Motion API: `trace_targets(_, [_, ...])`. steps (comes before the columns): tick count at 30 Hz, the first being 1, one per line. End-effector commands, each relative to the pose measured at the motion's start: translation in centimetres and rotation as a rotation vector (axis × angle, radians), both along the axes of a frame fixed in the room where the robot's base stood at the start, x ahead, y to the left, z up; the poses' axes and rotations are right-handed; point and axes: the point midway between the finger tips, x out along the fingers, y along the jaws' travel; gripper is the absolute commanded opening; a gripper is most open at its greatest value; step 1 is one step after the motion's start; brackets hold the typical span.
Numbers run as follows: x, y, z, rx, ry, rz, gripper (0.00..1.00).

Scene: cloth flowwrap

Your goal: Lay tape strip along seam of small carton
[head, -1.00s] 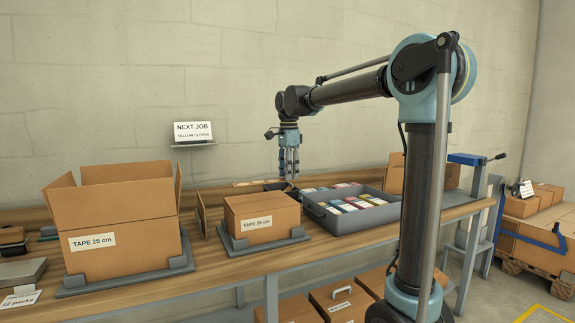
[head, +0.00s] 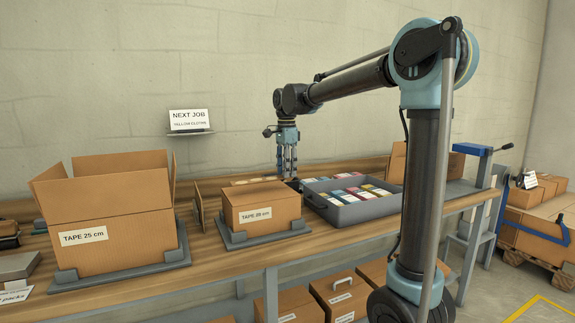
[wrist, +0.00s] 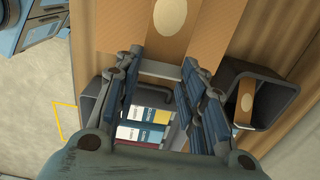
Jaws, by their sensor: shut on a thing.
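The small carton (head: 262,205) stands in a grey holder, top closed, with a TAPE label on its front. My gripper (head: 287,170) points down just behind its right side, apart from it and left of the packet tray. In the wrist view my gripper (wrist: 160,75) has its fingers closed in on something thin. It seems to be the tape strip, but its outline is not clear. Above the fingertips a smooth tan band with a pale oval (wrist: 170,15) runs between corrugated cardboard areas. I cannot tell whether this band is the strip or part of a carton.
A large open carton (head: 115,207) marked TAPE 25 cm stands at the left. A grey tray (head: 352,213) with colored packets is at the right. A dark open box (wrist: 285,93) with a tan piece inside lies beside my gripper. Above the bench is free air.

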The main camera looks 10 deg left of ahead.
Motion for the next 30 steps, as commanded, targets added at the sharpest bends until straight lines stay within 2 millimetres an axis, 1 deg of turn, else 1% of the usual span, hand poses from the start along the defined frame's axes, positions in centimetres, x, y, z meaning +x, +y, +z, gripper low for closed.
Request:
trace_targets(6, [0.0,0.0,-1.8,0.000,0.000,0.000,0.28])
trace_targets(13, [0.0,0.0,-3.1,0.000,0.000,0.000,0.28])
trace_targets(19, [0.0,0.0,-3.6,0.000,0.000,0.000,0.28])
trace_targets(30, [0.0,-0.1,-3.6,0.000,0.000,-0.001,0.28])
